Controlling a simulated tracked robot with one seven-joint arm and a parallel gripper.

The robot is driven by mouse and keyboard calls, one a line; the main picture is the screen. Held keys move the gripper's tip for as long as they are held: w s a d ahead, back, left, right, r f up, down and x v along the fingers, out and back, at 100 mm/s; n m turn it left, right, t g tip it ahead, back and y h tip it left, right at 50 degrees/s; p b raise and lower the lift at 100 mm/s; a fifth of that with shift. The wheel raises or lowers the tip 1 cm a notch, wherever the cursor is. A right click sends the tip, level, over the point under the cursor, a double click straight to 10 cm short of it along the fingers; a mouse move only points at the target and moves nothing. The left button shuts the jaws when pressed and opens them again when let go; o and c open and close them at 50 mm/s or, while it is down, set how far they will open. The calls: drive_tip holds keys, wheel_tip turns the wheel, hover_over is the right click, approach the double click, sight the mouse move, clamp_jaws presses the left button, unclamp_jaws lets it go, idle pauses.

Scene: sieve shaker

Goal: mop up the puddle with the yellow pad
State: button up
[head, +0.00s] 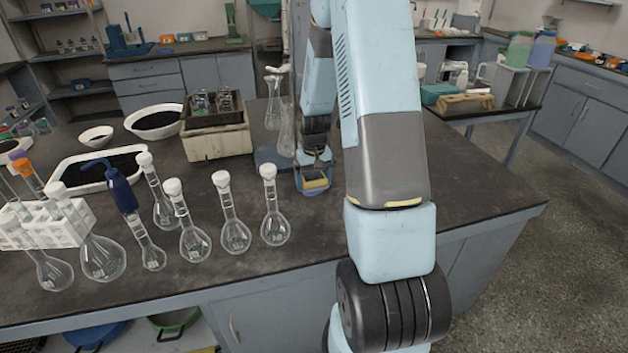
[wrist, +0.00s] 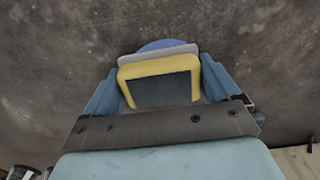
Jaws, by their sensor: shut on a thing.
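My gripper (head: 314,182) is low over the dark bench top, shut on the yellow pad (head: 316,184). In the wrist view the pad (wrist: 160,69) shows a yellow rim around a dark middle and a pale grey edge on its far side. The blue fingers of my gripper (wrist: 158,92) hold it from left and right. A rounded blue patch (wrist: 166,44) shows just past the pad's grey edge; it looks like part of the puddle, the rest hidden by the pad. I cannot tell whether the pad touches the bench.
Several stoppered flasks (head: 235,236) stand left of my gripper. A pale box (head: 217,143) with a dark rack and tall glassware (head: 272,103) stand behind it. Dark-filled trays (head: 100,170) lie further left. The bench (head: 480,205) is clear at right.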

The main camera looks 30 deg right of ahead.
drive_tip(key=shift+f, duration=0.55)
idle(0.5)
drive_tip(key=shift+w+a+r, duration=0.1)
drive_tip(key=shift+w+a, duration=0.1)
drive_tip(key=shift+a, duration=0.7)
drive_tip(key=shift+s+d, duration=0.2)
drive_tip(key=shift+d, duration=0.65)
drive_tip(key=shift+s+d, duration=0.2)
drive_tip(key=shift+d, duration=0.65)
drive_tip(key=shift+w+a, duration=0.2)
drive_tip(key=shift+a, duration=0.65)
drive_tip(key=shift+w+a, duration=0.15)
drive_tip(key=shift+a, duration=0.7)
drive_tip(key=shift+d, duration=0.15)
